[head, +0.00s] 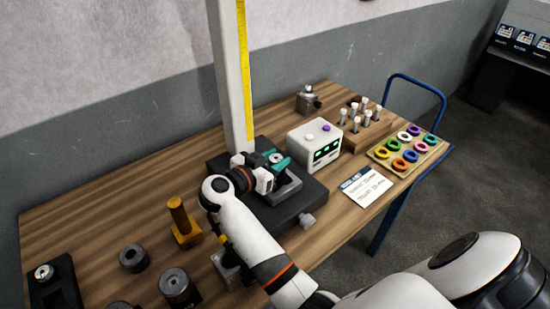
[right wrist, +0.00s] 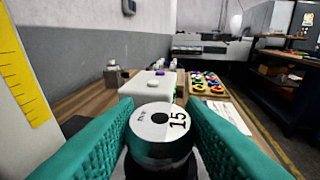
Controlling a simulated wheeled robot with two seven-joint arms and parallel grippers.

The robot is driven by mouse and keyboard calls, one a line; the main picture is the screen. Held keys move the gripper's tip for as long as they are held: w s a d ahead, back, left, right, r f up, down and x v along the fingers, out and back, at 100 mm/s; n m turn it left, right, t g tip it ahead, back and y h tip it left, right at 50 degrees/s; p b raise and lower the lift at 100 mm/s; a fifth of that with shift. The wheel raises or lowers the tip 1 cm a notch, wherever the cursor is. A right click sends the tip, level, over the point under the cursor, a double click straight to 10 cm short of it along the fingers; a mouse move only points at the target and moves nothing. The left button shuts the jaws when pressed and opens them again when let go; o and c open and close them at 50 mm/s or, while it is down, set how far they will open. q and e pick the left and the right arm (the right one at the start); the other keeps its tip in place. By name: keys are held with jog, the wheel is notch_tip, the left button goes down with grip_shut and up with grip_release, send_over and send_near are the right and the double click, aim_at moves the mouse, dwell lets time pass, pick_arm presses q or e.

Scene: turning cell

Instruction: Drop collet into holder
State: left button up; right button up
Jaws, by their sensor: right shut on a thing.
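The collet (right wrist: 161,124) is a short metal cylinder with a pale top face, a dark centre hole and the number 15. My right gripper (head: 274,162) is shut on it, with a teal finger on each side in the right wrist view. In the head view the gripper hides most of the collet. Gripper and collet are over the black base (head: 303,207) of the measuring stand. A dark part shows under the collet in the right wrist view; I cannot tell whether it is the holder or whether they touch. My left gripper is out of view.
The stand's column (head: 232,80) with a yellow scale rises close behind my right gripper. A white box (head: 316,145), a rack of pale pegs (head: 364,122), a tray of coloured rings (head: 408,148) and a card (head: 366,187) lie to the right. Dark round parts (head: 134,258) stand at front left.

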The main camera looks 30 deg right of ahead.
jog(key=shift+f+p, duration=0.3)
jog(key=shift+f, duration=0.1)
dwell(0.3)
jog(key=o, duration=1.1)
jog(key=shift+o, duration=0.2)
